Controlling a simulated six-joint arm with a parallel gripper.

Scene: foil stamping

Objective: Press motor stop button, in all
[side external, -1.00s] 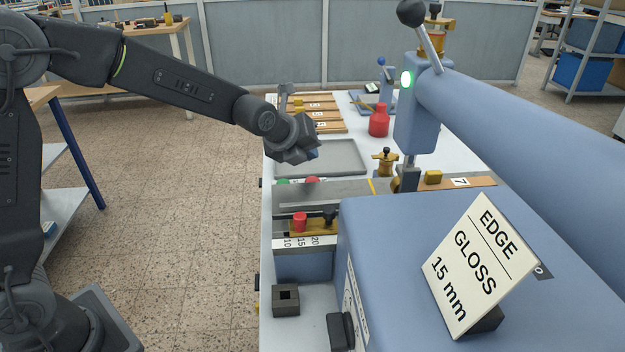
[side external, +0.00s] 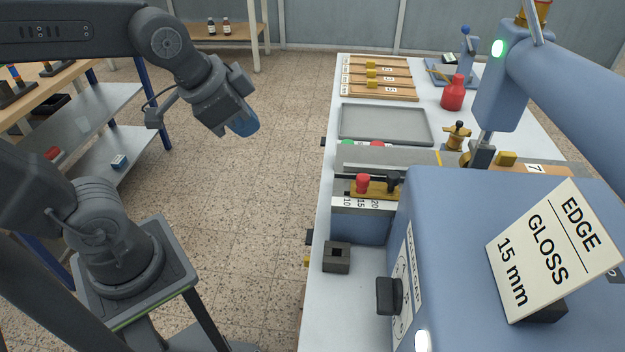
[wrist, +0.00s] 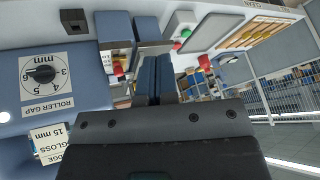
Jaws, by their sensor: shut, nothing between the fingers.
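The red button (side external: 377,144), which I take to be motor stop, and the green button (side external: 347,142) show only their tops behind the steel bed. In the wrist view the red button (wrist: 186,33) and green button (wrist: 177,46) sit on a pale box. My gripper (side external: 243,124) is shut and empty, with blue fingertips pointing down. It hangs over the floor, left of the bench and well apart from the buttons. In the wrist view its blue fingers (wrist: 155,75) lie side by side.
A red knob (side external: 362,182) on a scale, a grey tray (side external: 386,124), a red bottle (side external: 453,93) and a dark square block (side external: 337,257) are on the bench. The blue press (side external: 500,95) fills the right, with a lit green lamp (side external: 498,47). Open floor lies left.

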